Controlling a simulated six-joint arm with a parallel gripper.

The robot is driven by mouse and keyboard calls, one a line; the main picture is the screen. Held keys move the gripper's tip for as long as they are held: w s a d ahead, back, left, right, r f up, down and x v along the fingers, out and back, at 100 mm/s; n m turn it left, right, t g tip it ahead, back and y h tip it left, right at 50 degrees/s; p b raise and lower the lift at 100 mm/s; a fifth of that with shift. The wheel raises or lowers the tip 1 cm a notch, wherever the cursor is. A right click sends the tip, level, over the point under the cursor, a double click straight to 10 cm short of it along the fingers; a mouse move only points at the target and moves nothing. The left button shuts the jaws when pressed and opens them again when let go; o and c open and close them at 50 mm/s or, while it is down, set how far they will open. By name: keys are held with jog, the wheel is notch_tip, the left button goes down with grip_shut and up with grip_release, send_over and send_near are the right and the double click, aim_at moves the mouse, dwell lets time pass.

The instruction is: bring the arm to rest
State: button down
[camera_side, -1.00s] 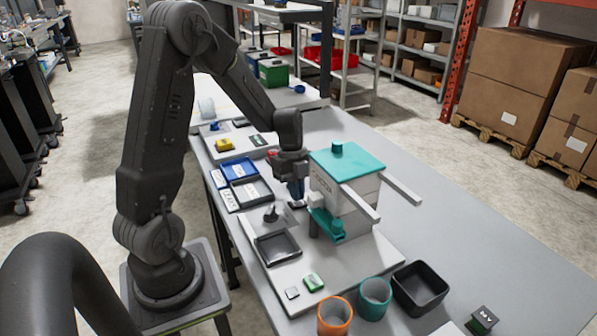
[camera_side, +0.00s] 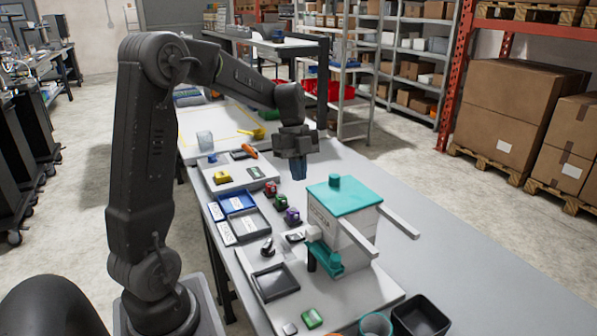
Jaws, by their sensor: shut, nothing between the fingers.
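My gripper (camera_side: 298,174) points down, shut and empty, in the air over the table behind the white dispenser box. The dispenser (camera_side: 345,222) has a teal lid and a teal spout part, and stands on a pale board. My gripper is apart from it and higher than its lid. No object hangs from the fingers.
A blue tray (camera_side: 222,206) and grey trays (camera_side: 255,236) lie left of the dispenser. A black bin (camera_side: 420,318) and a teal cup (camera_side: 375,325) stand at the front. The grey table (camera_side: 470,270) is clear on the right.

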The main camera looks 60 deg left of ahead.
jog(key=s+d+r+n+t+y, duration=0.1)
jog(key=s+d+r+n+t, duration=0.1)
jog(key=s+d+n, duration=0.5)
jog(key=s+d+r+n+t+y, duration=0.2)
jog(key=s+d+r+n+t, duration=0.1)
jog(key=s+d+n, duration=0.5)
jog(key=d+n+t, duration=0.1)
jog(key=d+n, duration=0.1)
jog(key=d, duration=0.1)
jog(key=shift+d+n, duration=0.25)
jog(key=shift+n, duration=0.15)
jog(key=c, duration=1.8)
grip_release()
jog(key=shift+r, duration=0.1)
